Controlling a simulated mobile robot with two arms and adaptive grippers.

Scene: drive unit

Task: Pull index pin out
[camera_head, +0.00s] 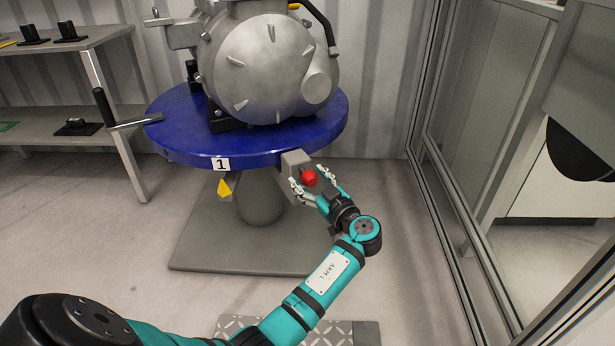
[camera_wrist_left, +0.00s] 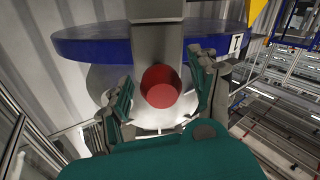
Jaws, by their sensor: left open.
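The index pin's red knob (camera_head: 310,178) sticks out from a grey bracket (camera_head: 295,160) at the front edge of the blue round table (camera_head: 180,135). My left gripper (camera_head: 312,186) is at the knob, with its fingers open on either side of it. In the left wrist view the red knob (camera_wrist_left: 160,86) sits between the two fingers of my left gripper (camera_wrist_left: 163,92), with gaps visible on both sides. The pin's shaft is hidden behind the knob. My right gripper is not in view.
A large grey drive unit (camera_head: 262,62) stands on the blue table. A lever with a black handle (camera_head: 106,108) juts out at the table's left. A glazed frame (camera_head: 440,190) stands to the right. Shelves (camera_head: 65,100) are at the left. The floor in front is mostly clear.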

